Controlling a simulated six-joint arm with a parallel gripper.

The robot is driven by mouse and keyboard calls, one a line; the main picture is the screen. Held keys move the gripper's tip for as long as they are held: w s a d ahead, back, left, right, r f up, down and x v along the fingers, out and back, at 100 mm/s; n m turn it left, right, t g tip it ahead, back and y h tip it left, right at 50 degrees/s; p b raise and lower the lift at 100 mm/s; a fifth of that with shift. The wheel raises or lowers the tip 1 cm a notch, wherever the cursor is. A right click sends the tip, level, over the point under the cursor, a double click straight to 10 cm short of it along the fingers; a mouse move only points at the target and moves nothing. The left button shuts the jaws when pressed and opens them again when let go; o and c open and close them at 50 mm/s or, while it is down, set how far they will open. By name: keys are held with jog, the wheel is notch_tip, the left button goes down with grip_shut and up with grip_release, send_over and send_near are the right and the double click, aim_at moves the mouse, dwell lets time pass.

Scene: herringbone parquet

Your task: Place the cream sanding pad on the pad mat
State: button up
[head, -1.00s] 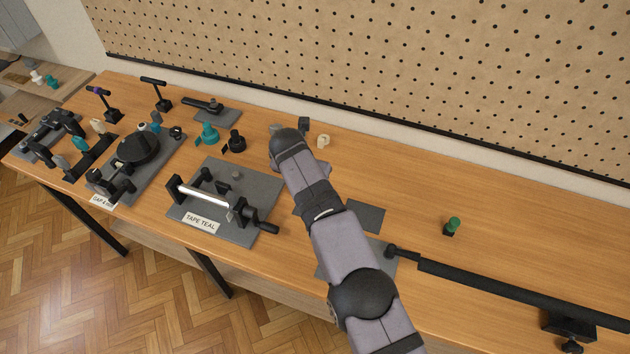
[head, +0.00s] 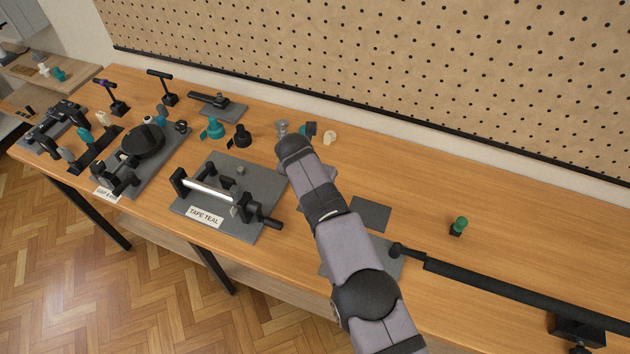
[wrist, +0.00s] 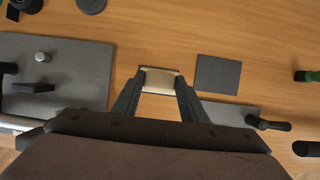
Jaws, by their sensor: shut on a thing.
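In the wrist view my gripper (wrist: 158,88) is shut on the cream sanding pad (wrist: 159,80), a small pale block with one finger at each side. The pad is over bare wood, just left of a plain dark grey square, which I take as the pad mat (wrist: 218,74). I cannot tell its height above the table. In the head view the mat (head: 370,214) lies bare to the right of my forearm. My arm hides the held pad and the fingers there.
A grey plate with a roller, labelled TAPE TEAL (head: 250,221), stands left of my arm. A grey plate with a black handle (head: 390,262) lies in front of the mat. A green-topped knob (head: 459,226) is to the right.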

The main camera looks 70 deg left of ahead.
jog(key=shift+f+b, duration=1.8)
jog(key=shift+f, duration=0.7)
jog(key=shift+f+b, duration=0.3)
jog(key=o, duration=1.5)
jog(key=shift+c, duration=0.2)
jog(key=shift+r, duration=0.1)
jog(key=b+v, duration=0.3)
jog(key=v, duration=0.4)
jog(key=shift+s, duration=0.1)
jog(key=shift+d, duration=0.1)
